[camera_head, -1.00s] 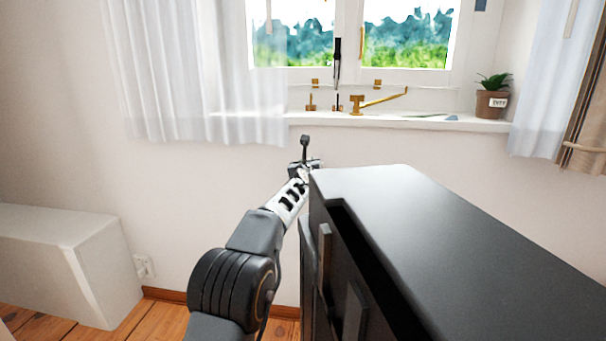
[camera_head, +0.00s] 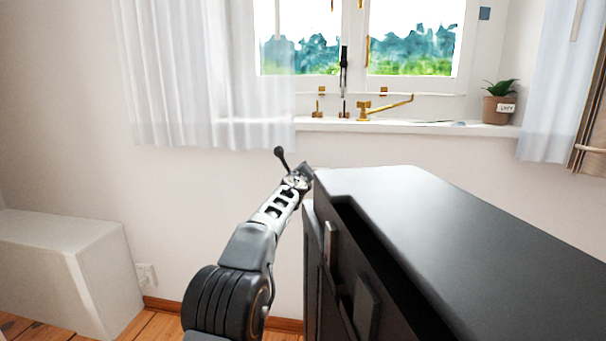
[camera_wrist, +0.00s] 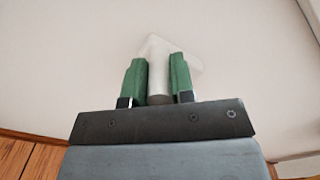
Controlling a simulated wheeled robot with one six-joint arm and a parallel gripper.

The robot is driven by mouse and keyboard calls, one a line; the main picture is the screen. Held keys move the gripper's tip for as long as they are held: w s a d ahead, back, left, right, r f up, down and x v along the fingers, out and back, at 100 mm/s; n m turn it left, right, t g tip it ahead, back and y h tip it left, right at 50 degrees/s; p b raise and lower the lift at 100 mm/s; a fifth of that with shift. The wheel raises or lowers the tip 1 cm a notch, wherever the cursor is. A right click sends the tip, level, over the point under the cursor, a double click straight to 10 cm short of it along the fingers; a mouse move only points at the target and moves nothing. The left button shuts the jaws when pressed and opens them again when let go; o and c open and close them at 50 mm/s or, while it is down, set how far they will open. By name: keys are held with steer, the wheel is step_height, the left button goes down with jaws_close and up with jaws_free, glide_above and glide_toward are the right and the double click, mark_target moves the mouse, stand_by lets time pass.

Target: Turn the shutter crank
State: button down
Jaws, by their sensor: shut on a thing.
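In the wrist view, the shutter crank shows as a pale piece (camera_wrist: 160,50) close to the white wall, with a greyish round grip (camera_wrist: 158,88) below it. My gripper (camera_wrist: 157,65) has its two green fingers on either side of this grip and is shut on it. In the head view, my arm reaches forward to the wall below the window, and my wrist (camera_head: 296,180) is tilted. The crank and the fingertips cannot be made out there. How the crank joins the wall is not clear.
A white windowsill (camera_head: 400,128) runs above my gripper, with brass fittings (camera_head: 385,106) and a potted plant (camera_head: 500,102). A sheer curtain (camera_head: 205,80) hangs at the left. A low white box (camera_head: 65,265) stands on the wooden floor, beside a wall socket (camera_head: 147,273).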

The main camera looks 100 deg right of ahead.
steer(key=shift+f, duration=0.1)
stand_by(0.3)
steer(key=c, duration=1)
jaws_free()
steer(key=shift+o, duration=0.2)
steer(key=shift+r+p, duration=0.6)
steer(key=shift+r, duration=0.05)
step_height(320, 180, up, 3)
steer(key=p, duration=0.2)
steer(key=shift+p, duration=0.4)
steer(key=w+a+r, duration=0.2)
steer(key=a+r, duration=0.2)
steer(key=a, duration=0.2)
steer(key=w+a+r+p, duration=0.1)
steer(key=w+a+r, duration=0.1)
steer(key=a+r, duration=0.2)
steer(key=a, duration=0.3)
steer(key=shift+a+r, duration=0.2)
steer(key=shift+r, duration=0.15)
steer(key=shift+c, duration=0.2)
